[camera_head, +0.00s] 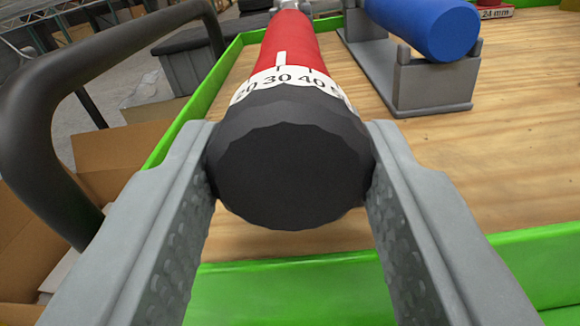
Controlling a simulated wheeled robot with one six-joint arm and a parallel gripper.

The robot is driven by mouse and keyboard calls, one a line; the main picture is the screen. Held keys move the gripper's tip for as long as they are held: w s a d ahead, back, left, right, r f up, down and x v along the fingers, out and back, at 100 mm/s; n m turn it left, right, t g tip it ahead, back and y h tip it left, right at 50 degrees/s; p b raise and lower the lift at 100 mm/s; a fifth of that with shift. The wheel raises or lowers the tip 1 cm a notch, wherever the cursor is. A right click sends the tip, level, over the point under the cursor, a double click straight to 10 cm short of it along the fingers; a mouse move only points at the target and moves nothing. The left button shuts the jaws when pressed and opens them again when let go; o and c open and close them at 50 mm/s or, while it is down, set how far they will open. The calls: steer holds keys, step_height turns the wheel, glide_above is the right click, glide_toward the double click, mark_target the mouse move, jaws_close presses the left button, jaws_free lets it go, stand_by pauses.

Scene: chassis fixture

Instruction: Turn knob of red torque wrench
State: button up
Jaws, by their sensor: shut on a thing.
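The red torque wrench (291,38) lies pointing toward me at the upper middle, its far end cut off by the top of the view. My gripper (290,165) is shut on the knob, one grey finger against each side. The stand under the wrench is hidden.
A blue cylinder (425,25) rests on a grey stand (430,88) to the right. The wooden board (500,150) has a green rim (290,291). A dark tubular handle (40,120) rises at the left, near cardboard boxes (115,155). Bare wood lies right of my gripper.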

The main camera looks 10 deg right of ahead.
steer(key=n, duration=0.4)
steer(key=shift+n, duration=2.5)
steer(key=o, duration=1)
steer(key=shift+c, duration=0.2)
steer(key=shift+s, duration=0.1)
steer(key=v, duration=1.7)
steer(key=shift+s, duration=0.1)
